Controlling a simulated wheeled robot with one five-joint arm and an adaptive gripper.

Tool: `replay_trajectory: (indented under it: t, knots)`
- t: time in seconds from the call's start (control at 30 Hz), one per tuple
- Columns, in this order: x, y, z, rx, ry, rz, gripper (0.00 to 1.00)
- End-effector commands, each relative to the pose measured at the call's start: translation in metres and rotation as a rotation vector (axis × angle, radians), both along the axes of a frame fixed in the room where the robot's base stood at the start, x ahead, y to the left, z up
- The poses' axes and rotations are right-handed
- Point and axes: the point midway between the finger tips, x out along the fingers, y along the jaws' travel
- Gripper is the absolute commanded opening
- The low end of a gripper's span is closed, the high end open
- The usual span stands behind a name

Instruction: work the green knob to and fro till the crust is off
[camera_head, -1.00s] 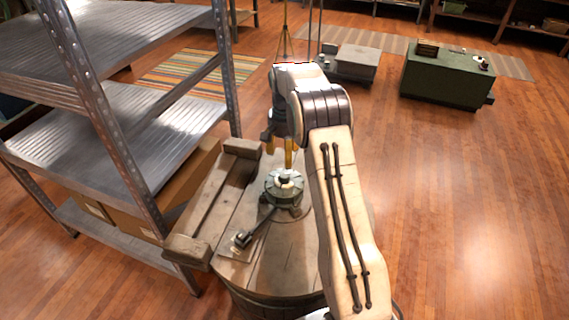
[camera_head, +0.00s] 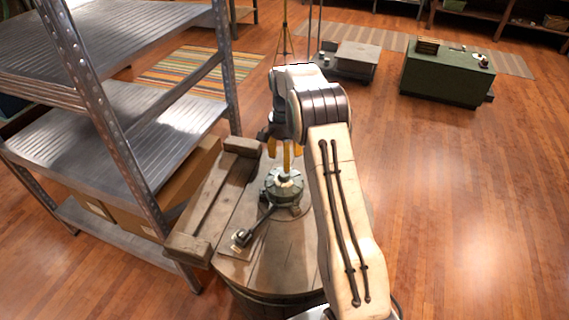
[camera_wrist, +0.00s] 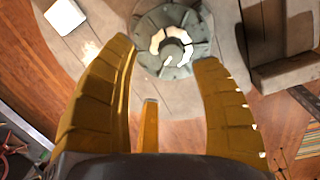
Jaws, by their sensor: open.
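The green knob (camera_head: 284,194) is a round, ribbed, grey-green piece on the round wooden barrel top (camera_head: 290,250). Broken whitish crust (camera_wrist: 187,53) rings the stub. My gripper (camera_head: 286,160) points down over the knob. In the wrist view my gripper (camera_wrist: 165,52) has its yellow fingers spread wide, with the knob showing between and beyond the tips. Nothing is between the fingers. Whether a fingertip touches the knob cannot be told.
A dark lever (camera_head: 256,224) lies beside the knob on the barrel top. A wooden frame (camera_head: 212,195) stands at the barrel's left edge, close to a metal shelf (camera_head: 150,120). A green cabinet (camera_head: 445,78) is farther back. The floor at right is clear.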

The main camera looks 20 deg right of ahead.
Motion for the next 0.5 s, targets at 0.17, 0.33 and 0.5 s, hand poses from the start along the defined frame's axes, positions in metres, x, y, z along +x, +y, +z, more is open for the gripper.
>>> replay_trajectory:
  t: [0.17,0.33,0.5]
  knots:
    - [0.002,0.0,-0.011,-0.026,-0.012,-0.335,0.59]
    - [0.007,-0.002,-0.014,-0.042,-0.036,-0.638,0.59]
    - [0.013,-0.003,-0.014,-0.049,-0.056,-0.864,0.59]
